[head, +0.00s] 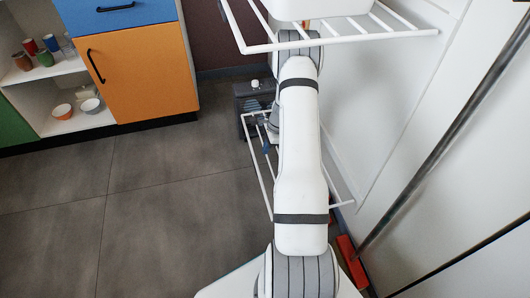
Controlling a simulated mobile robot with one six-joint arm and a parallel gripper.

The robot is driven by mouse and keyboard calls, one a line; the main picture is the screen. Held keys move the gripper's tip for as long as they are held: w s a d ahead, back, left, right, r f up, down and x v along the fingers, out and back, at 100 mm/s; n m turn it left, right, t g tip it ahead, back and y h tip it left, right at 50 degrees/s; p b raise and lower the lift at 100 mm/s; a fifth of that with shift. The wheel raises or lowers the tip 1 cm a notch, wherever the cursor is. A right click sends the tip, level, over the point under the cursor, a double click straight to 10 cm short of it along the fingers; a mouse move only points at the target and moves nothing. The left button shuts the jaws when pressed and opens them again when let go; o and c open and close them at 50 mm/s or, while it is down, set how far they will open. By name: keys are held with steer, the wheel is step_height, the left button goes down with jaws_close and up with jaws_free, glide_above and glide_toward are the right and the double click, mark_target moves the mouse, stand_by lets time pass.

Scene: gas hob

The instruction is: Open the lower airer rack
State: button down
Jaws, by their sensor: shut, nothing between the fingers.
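The lower airer rack (258,176) is a white wire frame low beside the right wall. Its outer bar stands out from the wall, to the left of my arm, and its near end bar (341,205) runs toward the wall. My arm covers much of its middle, so its exact angle is hard to tell. My gripper (263,121) is small and partly hidden behind my arm, close to the far end of the rack. It is shut with nothing held. I cannot tell whether it touches the rack.
The upper airer rack (390,33) juts out above, with a white object (318,8) on it. A dark box (243,101) stands on the floor beyond. An orange cabinet (138,75) and open shelves are at left. The left floor is clear.

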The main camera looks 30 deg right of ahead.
steer(key=b+x, duration=0.3)
steer(key=x, duration=0.5)
steer(key=shift+w+a+f, duration=0.15)
steer(key=shift+a+f, duration=0.15)
steer(key=shift+f, duration=0.05)
steer(key=shift+r, duration=0.1)
step_height(320, 180, up, 6)
steer(key=p, duration=0.4)
steer(key=shift+f, duration=0.25)
